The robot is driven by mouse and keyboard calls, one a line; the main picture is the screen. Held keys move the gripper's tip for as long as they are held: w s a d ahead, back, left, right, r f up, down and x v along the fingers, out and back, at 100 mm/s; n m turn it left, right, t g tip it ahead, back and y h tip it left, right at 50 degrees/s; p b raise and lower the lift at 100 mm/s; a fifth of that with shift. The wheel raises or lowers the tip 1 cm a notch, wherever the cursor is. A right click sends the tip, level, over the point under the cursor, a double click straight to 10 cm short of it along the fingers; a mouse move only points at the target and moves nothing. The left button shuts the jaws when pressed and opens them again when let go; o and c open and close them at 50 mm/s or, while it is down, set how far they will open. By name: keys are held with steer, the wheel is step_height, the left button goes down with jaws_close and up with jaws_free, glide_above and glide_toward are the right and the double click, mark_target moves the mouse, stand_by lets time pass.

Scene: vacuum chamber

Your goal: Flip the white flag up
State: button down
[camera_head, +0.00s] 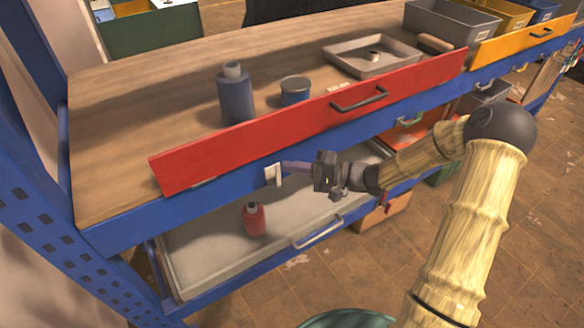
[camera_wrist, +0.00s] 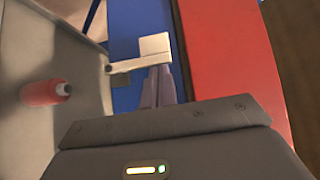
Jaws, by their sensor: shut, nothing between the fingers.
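The white flag (camera_head: 272,174) is a small white plate on the blue front rail of the workbench, just below the red drawer front. In the wrist view it shows as a square white plate (camera_wrist: 154,46) with a thin white arm running to the left. My gripper (camera_head: 286,166) is shut and empty, its fingertips close beside the flag. In the wrist view the purple-grey fingers (camera_wrist: 158,84) lie together right by the plate and its arm. I cannot tell whether they touch it.
The red drawer front (camera_head: 310,122) with a dark handle stands just above. Below, an open grey drawer (camera_head: 200,252) holds a red bottle (camera_head: 254,219). A blue-grey bottle (camera_head: 233,94), a small jar (camera_head: 295,90) and a grey tray (camera_head: 350,62) stand on the wooden top.

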steer(key=d+b, duration=0.1)
steer(key=d, duration=1.2)
steer(key=shift+s+d+b, duration=0.2)
steer(key=shift+s+b, duration=0.05)
steer(key=shift+b, duration=0.15)
steer(key=shift+a, duration=0.15)
